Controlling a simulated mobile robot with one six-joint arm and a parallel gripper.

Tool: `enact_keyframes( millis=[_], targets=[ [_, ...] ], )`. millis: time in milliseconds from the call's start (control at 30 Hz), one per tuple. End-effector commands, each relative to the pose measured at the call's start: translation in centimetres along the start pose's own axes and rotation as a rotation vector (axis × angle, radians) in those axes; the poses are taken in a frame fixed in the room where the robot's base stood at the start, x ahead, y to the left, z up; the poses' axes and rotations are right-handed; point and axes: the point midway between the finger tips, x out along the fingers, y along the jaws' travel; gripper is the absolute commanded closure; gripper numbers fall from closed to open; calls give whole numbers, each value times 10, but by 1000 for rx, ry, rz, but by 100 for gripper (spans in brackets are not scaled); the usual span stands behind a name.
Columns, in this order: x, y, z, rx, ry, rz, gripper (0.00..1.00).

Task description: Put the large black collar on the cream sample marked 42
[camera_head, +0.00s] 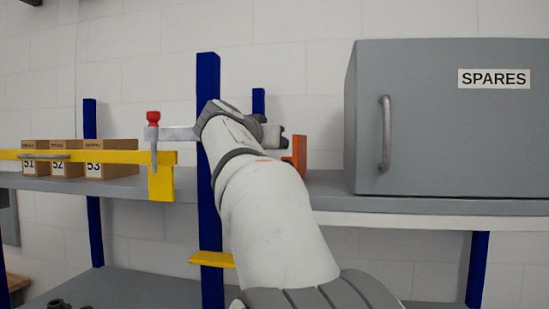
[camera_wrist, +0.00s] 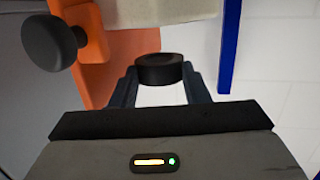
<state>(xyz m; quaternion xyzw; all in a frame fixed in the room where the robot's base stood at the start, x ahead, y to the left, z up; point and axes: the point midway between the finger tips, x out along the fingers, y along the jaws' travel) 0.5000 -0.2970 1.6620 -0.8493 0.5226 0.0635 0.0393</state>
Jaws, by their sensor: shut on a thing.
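My gripper (camera_wrist: 160,84) is shut on a black collar (camera_wrist: 160,72), held between its two fingertips in the wrist view. The collar is a short dark ring. A pale cream-grey block (camera_wrist: 165,10) shows at the top edge of the wrist view, beyond the collar and apart from it. No number shows on it, so I cannot tell whether it is the sample marked 42. In the head view my arm covers the fingers and the collar.
An orange bracket (camera_wrist: 92,60) with a black knob (camera_wrist: 52,42) stands left of the collar; it also shows in the head view (camera_head: 300,155). A blue post (camera_wrist: 230,45) is at right. A yellow bar (camera_head: 110,156), numbered boxes (camera_head: 110,160) and the grey SPARES cabinet (camera_head: 445,125) flank my arm.

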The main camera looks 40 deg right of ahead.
Motion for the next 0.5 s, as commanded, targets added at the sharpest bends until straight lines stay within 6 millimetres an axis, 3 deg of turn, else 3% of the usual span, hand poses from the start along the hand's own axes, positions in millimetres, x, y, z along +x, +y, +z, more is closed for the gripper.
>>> enact_keyframes(
  millis=[233,500],
  targets=[
    [4,0,30,-2,-1,0,93],
    [4,0,32,0,0,-2,93]
  ],
)
